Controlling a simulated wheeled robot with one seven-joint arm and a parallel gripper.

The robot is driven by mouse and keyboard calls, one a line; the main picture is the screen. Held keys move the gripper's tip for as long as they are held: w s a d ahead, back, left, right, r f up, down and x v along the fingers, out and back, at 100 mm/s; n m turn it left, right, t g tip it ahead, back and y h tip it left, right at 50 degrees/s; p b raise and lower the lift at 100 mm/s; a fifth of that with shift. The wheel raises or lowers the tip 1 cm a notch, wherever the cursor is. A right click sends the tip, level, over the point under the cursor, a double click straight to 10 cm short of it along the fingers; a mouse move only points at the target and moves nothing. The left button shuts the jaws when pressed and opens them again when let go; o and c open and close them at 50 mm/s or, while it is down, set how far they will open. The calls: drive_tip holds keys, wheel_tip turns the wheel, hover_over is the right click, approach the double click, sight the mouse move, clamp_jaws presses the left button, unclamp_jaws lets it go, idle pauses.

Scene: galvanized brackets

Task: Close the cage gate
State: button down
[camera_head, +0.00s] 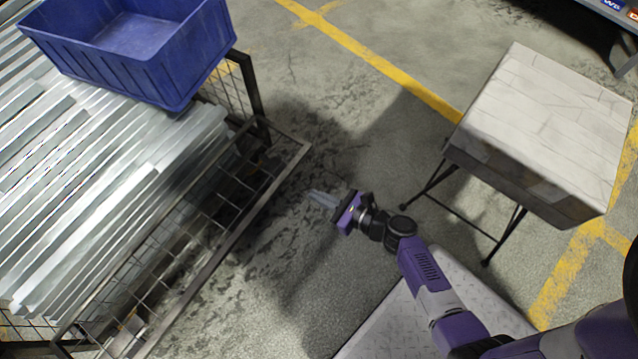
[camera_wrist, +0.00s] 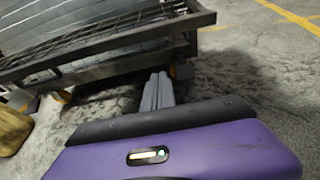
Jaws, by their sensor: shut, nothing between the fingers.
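The cage gate (camera_head: 232,245) is a dark metal frame with wire mesh on the near side of the cage at the left. It leans outward from the cage, its top rail nearest to me. In the wrist view the gate's frame (camera_wrist: 110,38) crosses the upper left, beyond the fingers. My gripper (camera_head: 322,198) is shut and empty, over the floor to the right of the gate and apart from it. In the wrist view its fingertips (camera_wrist: 158,88) are together and point toward the gate.
Galvanized brackets (camera_head: 90,190) are stacked in the cage, with a blue bin (camera_head: 130,50) on top. A stand with a pale, block-like top (camera_head: 545,125) is at the right. Bare concrete floor with yellow lines (camera_head: 390,72) lies between them.

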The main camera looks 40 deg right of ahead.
drive_tip(key=w+a+r, duration=0.1)
drive_tip(key=w, duration=0.6)
drive_tip(key=shift+a+r+b, duration=0.25)
drive_tip(key=shift+r+b, duration=0.15)
drive_tip(key=shift+b, duration=0.05)
drive_tip(key=shift+w, duration=0.1)
